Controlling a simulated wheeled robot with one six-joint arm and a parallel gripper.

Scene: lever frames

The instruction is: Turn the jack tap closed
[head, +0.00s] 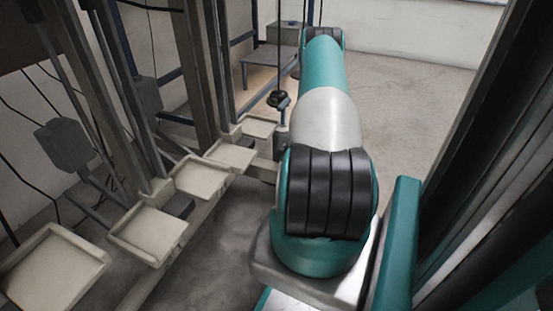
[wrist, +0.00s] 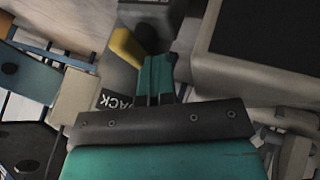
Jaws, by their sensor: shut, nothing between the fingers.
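The jack tap's yellow lever (wrist: 127,46) shows in the wrist view on a grey body, slanting down to the right. A dark label (wrist: 116,100) lies just below it, partly hidden by my gripper; the letters "ACK" can be read on it. My gripper (wrist: 157,62) has its two teal fingers together with nothing between them. Its tips are just right of the lever's lower end; I cannot tell if they touch it. In the head view my own arm hides the gripper, and I cannot make out the tap.
In the wrist view a large grey box with a dark top (wrist: 265,45) stands close on the right. A blue part (wrist: 30,75) is at the left. In the head view, pale trays (head: 150,232) line a frame on the left, and a cable hangs beside my arm. Bare floor lies beyond.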

